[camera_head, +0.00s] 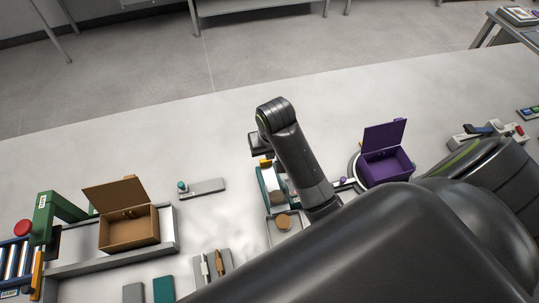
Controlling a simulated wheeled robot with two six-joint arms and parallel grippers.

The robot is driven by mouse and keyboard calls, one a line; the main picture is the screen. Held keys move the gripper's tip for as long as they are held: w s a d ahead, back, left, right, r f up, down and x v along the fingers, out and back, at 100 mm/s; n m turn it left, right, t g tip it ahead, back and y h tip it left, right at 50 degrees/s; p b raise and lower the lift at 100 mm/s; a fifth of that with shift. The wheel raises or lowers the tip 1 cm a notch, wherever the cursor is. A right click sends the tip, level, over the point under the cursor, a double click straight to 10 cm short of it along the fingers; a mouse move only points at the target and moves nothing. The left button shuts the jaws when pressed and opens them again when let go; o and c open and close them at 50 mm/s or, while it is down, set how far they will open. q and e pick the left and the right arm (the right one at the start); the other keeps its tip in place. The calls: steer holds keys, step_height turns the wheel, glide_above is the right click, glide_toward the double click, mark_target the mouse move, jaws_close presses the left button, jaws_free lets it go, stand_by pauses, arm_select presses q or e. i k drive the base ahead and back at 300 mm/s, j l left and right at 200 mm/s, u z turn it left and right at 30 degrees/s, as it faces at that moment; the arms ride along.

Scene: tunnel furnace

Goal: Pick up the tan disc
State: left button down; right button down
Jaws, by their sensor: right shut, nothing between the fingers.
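The tan disc (283,222) lies flat on a small light-grey holder near the middle of the bench, just left of my right arm's forearm. My right arm comes in from the lower right and reaches up past the disc. My right gripper (259,145) is beyond the disc, toward the far side, and apart from it. It is shut and empty; its fingertips are small and partly hidden by the wrist. My left gripper is not in view.
A teal-edged holder (264,180) sits between gripper and disc. An open brown box (129,232) stands in a grey tray at left, beside a green frame (43,217). An open purple box (386,168) is right of my forearm. The bench's far side is clear.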

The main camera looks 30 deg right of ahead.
mark_target(282, 221)
steer(key=k, duration=1.5)
